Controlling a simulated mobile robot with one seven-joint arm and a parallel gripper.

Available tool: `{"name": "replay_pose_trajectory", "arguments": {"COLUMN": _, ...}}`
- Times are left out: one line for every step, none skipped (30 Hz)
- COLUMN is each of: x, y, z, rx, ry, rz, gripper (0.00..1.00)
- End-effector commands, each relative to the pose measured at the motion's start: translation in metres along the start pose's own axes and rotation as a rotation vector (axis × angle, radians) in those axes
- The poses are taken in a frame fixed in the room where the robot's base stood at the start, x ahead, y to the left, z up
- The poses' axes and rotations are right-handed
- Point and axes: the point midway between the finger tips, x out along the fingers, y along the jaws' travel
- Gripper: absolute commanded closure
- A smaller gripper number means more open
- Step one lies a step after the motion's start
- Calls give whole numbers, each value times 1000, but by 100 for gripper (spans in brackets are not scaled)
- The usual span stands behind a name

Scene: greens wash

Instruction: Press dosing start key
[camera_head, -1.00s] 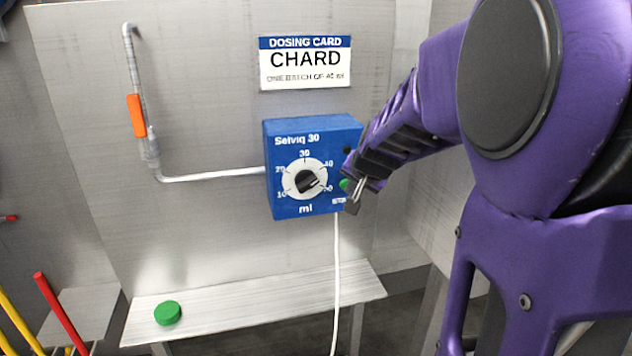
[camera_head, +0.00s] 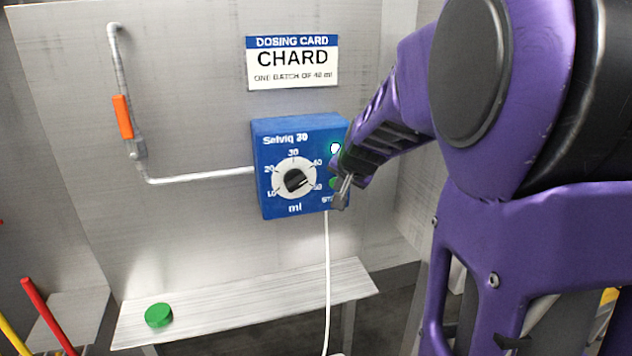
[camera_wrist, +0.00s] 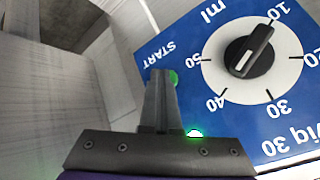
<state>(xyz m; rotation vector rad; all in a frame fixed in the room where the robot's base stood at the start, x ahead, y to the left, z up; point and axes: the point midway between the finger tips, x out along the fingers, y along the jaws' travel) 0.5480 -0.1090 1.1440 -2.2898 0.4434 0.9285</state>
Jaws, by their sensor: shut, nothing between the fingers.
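The blue dosing box (camera_head: 266,208) labelled Selviq 30 is on the metal panel. The green start key (camera_head: 333,183) is at its lower right, by the START lettering. It also shows in the wrist view (camera_wrist: 173,78), partly hidden behind the fingertips. My gripper (camera_head: 341,198) is shut and empty, its tips right at the key (camera_wrist: 160,76); whether they touch it I cannot tell. An indicator lamp (camera_head: 335,148) above the key glows pale green, also in the wrist view (camera_wrist: 195,133).
A dosing card (camera_head: 292,62) reads CHARD, one batch of 40 ml. A pipe with an orange handle (camera_head: 122,117) runs left of the box. A green disc (camera_head: 158,315) lies on the shelf (camera_head: 245,300) below. A white cable (camera_head: 327,270) hangs from the box.

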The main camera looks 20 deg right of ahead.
Motion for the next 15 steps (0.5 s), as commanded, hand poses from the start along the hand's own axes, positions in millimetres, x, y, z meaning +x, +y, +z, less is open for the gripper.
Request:
{"name": "replay_pose_trajectory", "arguments": {"x": 0, "y": 0, "z": -1, "rx": 0, "ry": 2, "rz": -1, "gripper": 100}}
{"name": "replay_pose_trajectory", "arguments": {"x": 0, "y": 0, "z": 0, "rx": 0, "ry": 3, "rz": -1, "gripper": 100}}
{"name": "replay_pose_trajectory", "arguments": {"x": -1, "y": 0, "z": 0, "rx": 0, "ry": 3, "rz": -1, "gripper": 100}}
{"name": "replay_pose_trajectory", "arguments": {"x": -1, "y": 1, "z": 0, "rx": 0, "ry": 3, "rz": -1, "gripper": 100}}
{"name": "replay_pose_trajectory", "arguments": {"x": -2, "y": 2, "z": 1, "rx": 0, "ry": 3, "rz": -1, "gripper": 100}}
{"name": "replay_pose_trajectory", "arguments": {"x": -3, "y": 3, "z": 2, "rx": 0, "ry": 3, "rz": -1, "gripper": 100}}
{"name": "replay_pose_trajectory", "arguments": {"x": -4, "y": 4, "z": 3, "rx": 0, "ry": 3, "rz": -1, "gripper": 100}}
{"name": "replay_pose_trajectory", "arguments": {"x": -5, "y": 4, "z": 3, "rx": 0, "ry": 3, "rz": -1, "gripper": 100}}
{"name": "replay_pose_trajectory", "arguments": {"x": -7, "y": 5, "z": 4, "rx": 0, "ry": 4, "rz": -1, "gripper": 100}}
{"name": "replay_pose_trajectory", "arguments": {"x": -8, "y": 6, "z": 6, "rx": 0, "ry": 3, "rz": -1, "gripper": 100}}
{"name": "replay_pose_trajectory", "arguments": {"x": -9, "y": 7, "z": 6, "rx": 0, "ry": 3, "rz": -1, "gripper": 100}}
{"name": "replay_pose_trajectory", "arguments": {"x": -10, "y": 8, "z": 8, "rx": 0, "ry": 2, "rz": -1, "gripper": 100}}
{"name": "replay_pose_trajectory", "arguments": {"x": -11, "y": 9, "z": 8, "rx": 0, "ry": 2, "rz": 0, "gripper": 100}}
{"name": "replay_pose_trajectory", "arguments": {"x": -12, "y": 9, "z": 8, "rx": 0, "ry": 2, "rz": -1, "gripper": 100}}
{"name": "replay_pose_trajectory", "arguments": {"x": -12, "y": 9, "z": 8, "rx": 0, "ry": 2, "rz": 0, "gripper": 100}}
